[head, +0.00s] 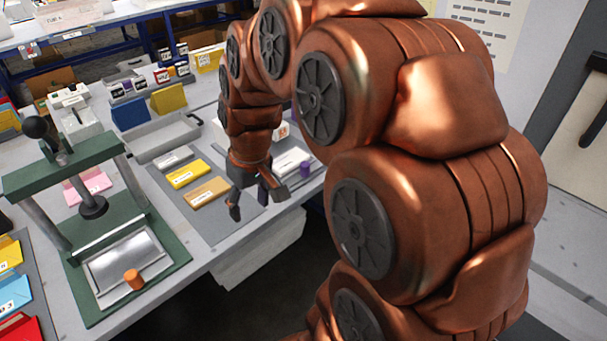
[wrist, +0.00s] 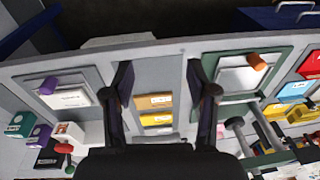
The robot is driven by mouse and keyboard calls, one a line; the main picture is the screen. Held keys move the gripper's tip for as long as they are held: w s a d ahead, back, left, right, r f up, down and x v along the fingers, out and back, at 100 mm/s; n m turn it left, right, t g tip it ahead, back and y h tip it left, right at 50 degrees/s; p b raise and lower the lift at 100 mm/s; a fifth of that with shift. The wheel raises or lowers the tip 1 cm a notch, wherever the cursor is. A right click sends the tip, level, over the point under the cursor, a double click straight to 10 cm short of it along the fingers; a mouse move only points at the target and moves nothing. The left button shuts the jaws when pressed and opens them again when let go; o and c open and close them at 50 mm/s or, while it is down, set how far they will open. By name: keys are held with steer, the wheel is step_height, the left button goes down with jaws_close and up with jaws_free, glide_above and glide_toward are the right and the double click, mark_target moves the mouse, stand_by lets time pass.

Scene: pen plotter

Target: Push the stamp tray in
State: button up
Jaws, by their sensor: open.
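Two sliding trays with knobs show, and I cannot tell by a readable label which is the stamp tray. A silver tray (head: 122,262) with an orange knob (head: 133,279) sits in the green press at the left; in the wrist view this tray (wrist: 236,78) is right of my gripper. A white tray (head: 291,161) with a purple knob (head: 305,169) is partly hidden behind my arm; in the wrist view it (wrist: 70,97) is left of my gripper. My gripper (head: 257,200) is open and empty near the table's front edge, between the two trays, touching neither.
Yellow and tan blocks (head: 206,192) lie on a grey mat behind my gripper. A white box (head: 262,250) hangs under the table edge.

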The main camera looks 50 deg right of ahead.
steer(key=w+d+f+m+t+b, duration=0.1)
steer(key=w+d+f+b, duration=0.1)
steer(key=w+d, duration=0.3)
steer(key=w+d+f+t+b, duration=0.1)
steer(key=w+d+f, duration=0.1)
steer(key=d, duration=0.5)
steer(key=m+t+h+b, duration=0.1)
steer(key=h+b, duration=0.1)
steer(key=b, duration=0.1)
glide_above(306, 165)
steer(key=s, duration=0.2)
step_height(306, 165, down, 4)
steer(key=shift+a+p+x, duration=0.2)
steer(key=shift+x, duration=1.7)
steer(key=shift+a+p+x, duration=0.15)
steer(key=shift+a+x, duration=0.05)
steer(key=shift+x, duration=1.7)
steer(key=shift+s+f, duration=0.1)
steer(key=shift+c, duration=0.4)
jaws_close()
